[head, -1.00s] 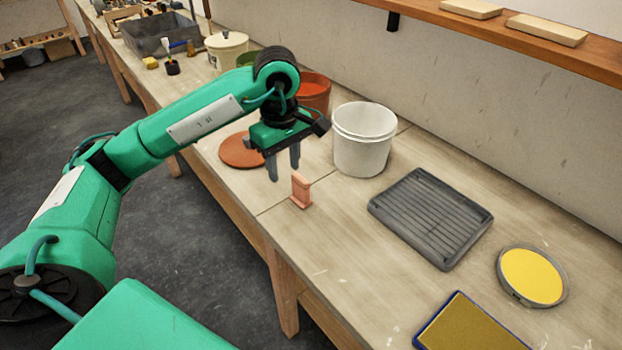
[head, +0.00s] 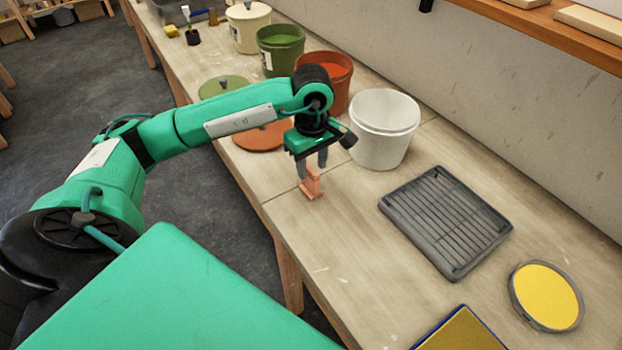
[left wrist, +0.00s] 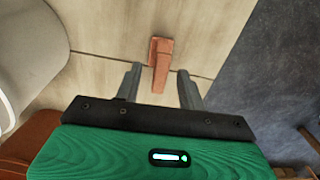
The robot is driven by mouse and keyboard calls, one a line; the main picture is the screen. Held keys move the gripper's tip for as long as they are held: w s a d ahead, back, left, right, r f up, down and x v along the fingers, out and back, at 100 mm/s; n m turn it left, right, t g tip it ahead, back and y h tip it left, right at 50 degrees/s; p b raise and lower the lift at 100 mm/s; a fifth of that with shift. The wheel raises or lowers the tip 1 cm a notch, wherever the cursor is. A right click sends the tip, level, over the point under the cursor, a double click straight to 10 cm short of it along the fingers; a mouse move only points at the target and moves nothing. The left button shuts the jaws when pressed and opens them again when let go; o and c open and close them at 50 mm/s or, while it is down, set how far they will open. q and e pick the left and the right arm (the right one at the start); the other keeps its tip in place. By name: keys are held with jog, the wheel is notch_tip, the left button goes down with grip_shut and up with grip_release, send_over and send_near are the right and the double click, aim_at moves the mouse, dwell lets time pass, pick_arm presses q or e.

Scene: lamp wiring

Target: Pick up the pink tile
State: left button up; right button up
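The pink tile (head: 311,184) stands on the workbench near its front edge, upright on a small foot of the same colour. In the left wrist view the tile (left wrist: 160,62) shows between the two fingertips, with a gap on each side. My left gripper (head: 312,172) is open and pointing down, just above and around the top of the tile. The gripper (left wrist: 158,72) holds nothing, and its fingers partly cover the tile in the head view. My right gripper is in neither view.
A white bucket (head: 382,145) stands close behind the gripper, with an orange-red bucket (head: 338,92) and a green bucket (head: 279,60) beyond. A grey ribbed tray (head: 447,222), a yellow disc (head: 546,295) and a blue-edged panel (head: 462,332) lie to the right. Bare bench lies in front of the tray.

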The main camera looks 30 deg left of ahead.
aim_at(311, 178)
pick_arm(q)
jog(key=shift+s+f, duration=0.1)
jog(key=shift+f, duration=0.1)
jog(key=shift+a+f+p, duration=0.1)
jog(key=shift+f+p, duration=0.25)
notch_tip(311, 178, down, 3)
jog(key=shift+a+f+p, duration=0.1)
jog(key=shift+f+p, duration=0.1)
jog(key=shift+p, duration=0.35)
jog(key=shift+f, duration=0.35)
jog(key=shift+c, duration=0.2)
jog(key=c, duration=0.4)
grip_shut()
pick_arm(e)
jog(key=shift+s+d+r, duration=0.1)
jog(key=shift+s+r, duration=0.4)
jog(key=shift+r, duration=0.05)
